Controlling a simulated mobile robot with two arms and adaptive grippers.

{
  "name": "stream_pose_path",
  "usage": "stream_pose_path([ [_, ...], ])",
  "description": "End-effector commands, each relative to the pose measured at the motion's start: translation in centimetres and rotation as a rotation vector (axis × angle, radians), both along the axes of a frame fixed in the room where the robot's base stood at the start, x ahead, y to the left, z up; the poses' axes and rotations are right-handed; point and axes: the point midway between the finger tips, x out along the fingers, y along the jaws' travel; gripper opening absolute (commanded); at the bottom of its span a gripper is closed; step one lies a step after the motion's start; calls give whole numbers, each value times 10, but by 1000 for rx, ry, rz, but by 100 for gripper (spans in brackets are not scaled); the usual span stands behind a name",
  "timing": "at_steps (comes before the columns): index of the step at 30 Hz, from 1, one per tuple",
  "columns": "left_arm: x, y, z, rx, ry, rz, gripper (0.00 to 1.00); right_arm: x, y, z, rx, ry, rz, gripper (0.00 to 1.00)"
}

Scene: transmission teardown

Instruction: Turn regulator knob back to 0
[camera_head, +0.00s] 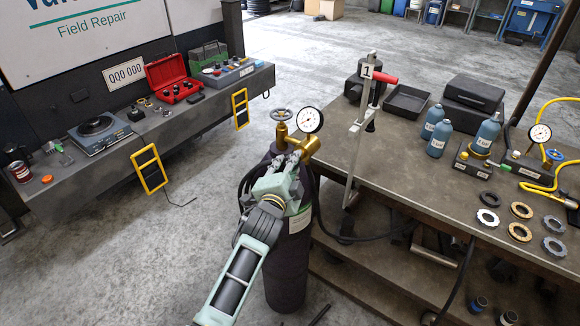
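A dark gas cylinder (290,265) stands upright on the floor beside the workbench. On top is a brass valve and regulator body (312,144) with a round white-faced gauge (309,120) and a grey-blue handwheel (281,114). The gauge reading is too small to tell. My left gripper (287,158) is in front of the brass body, its fingers pointing up at it just below the gauge. The fingers and my arm hide part of the regulator; I cannot make out a separate knob, or whether the fingers touch or hold it. My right gripper is not in view.
The workbench (390,166) on the right bears a stand with a red handle (384,77), blue bottles (438,139), rings (521,210) and another gauge (540,133) with a blue knob (555,155). A dark hose runs from the cylinder toward the bench. Floor left of the cylinder is clear.

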Motion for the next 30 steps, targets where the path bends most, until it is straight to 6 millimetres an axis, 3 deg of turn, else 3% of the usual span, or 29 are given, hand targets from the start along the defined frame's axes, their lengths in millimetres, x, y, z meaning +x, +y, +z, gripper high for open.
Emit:
stream_pose_path([
  [1,-3,-1,-13,1,25,0,2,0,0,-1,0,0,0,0],
  [2,-3,-1,-13,1,25,0,2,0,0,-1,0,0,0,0],
  [3,-3,-1,-13,1,25,0,31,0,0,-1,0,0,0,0],
  [6,-3,-1,-12,2,24,0,40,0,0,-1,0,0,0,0],
  [23,-2,0,-5,2,10,1,41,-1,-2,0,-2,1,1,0],
  [30,-19,5,-3,2,9,0,41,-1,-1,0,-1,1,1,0],
])
